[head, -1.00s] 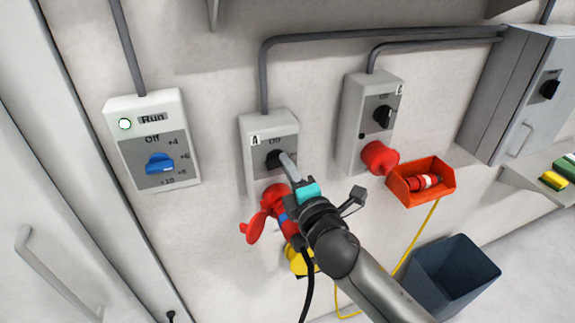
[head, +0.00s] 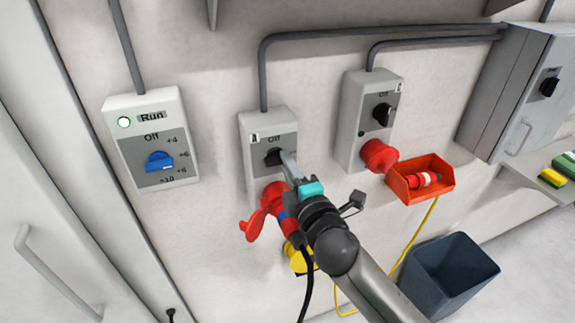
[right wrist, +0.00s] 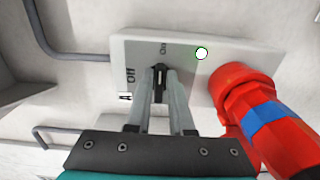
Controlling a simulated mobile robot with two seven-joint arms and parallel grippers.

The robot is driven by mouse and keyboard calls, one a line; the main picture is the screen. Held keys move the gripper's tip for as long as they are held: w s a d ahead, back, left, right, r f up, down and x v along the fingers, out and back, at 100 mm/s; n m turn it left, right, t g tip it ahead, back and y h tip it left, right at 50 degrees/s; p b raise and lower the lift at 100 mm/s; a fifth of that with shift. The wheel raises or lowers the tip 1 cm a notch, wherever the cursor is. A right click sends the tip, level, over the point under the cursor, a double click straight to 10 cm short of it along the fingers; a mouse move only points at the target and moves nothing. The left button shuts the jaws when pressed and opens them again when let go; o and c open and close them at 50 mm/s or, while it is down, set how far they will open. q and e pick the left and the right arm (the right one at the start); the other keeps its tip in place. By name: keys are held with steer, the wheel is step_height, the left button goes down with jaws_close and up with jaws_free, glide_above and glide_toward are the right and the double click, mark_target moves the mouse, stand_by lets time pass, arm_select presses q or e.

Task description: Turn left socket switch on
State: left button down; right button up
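The left socket (head: 254,150) is a grey wall box marked A with a black rotary knob (head: 273,157) and a red plug (head: 272,197) in its lower part. My right gripper (head: 287,160) is at the knob. In the right wrist view its two fingers (right wrist: 163,90) lie on either side of the knob (right wrist: 159,84), closed against it. There the knob points towards the "On" mark, and "Off" is to its left. A round light (right wrist: 201,53) on the socket shows white with a green rim. My left gripper is not in view.
A second socket (head: 353,118), marked B, is to the right, above a red tray (head: 432,192). A control box (head: 157,112) with a blue dial (head: 160,162) is to the left. A dark bin (head: 450,268) and a yellow cable (head: 415,243) are below right.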

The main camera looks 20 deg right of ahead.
steer(key=o, duration=0.3)
steer(key=shift+o, duration=0.2)
steer(key=shift+s, duration=0.1)
steer(key=s+b, duration=0.2)
steer(key=s, duration=1.3)
steer(key=shift+d+b, duration=0.25)
steer(key=shift+b, duration=0.1)
